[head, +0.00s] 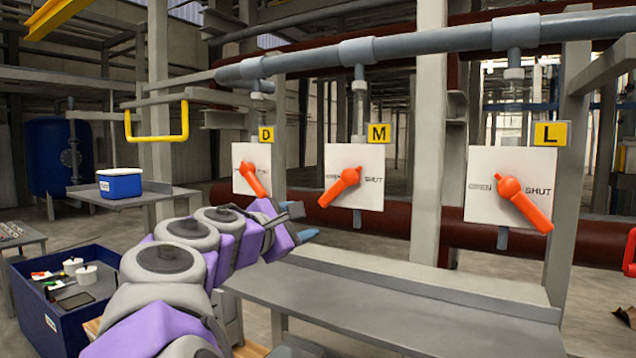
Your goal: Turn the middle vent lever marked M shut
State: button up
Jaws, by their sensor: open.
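The middle lever (345,187) is orange and sits on a white plate with OPEN at its left and SHUT at its right. A yellow tag marked M (379,133) is above it. The lever's handle points down and to the left from its hub, on the OPEN side. My gripper (303,223) is open and empty, to the left of and below the M plate, apart from the lever. My arm reaches in from the bottom left.
The D lever (255,179) at left and the L lever (522,203) at right both point down-right. A grey bench (390,300) runs below the plates. A grey pipe (420,42) passes overhead. A blue bin (60,310) stands at lower left.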

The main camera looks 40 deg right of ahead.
aim_at(329, 196)
jog(key=shift+n+t+h, duration=0.3)
jog(key=shift+n, duration=0.3)
jog(key=r+x, duration=0.1)
jog(key=x, duration=0.4)
jog(key=w+x, duration=0.1)
jog(key=x, duration=0.5)
jog(key=r+x, duration=0.1)
jog(key=x, duration=0.5)
jog(key=shift+w+a+r+p, duration=0.25)
jog(key=shift+w+r+p, duration=0.1)
jog(key=shift+p, duration=0.05)
jog(key=shift+c, duration=0.2)
grip_shut()
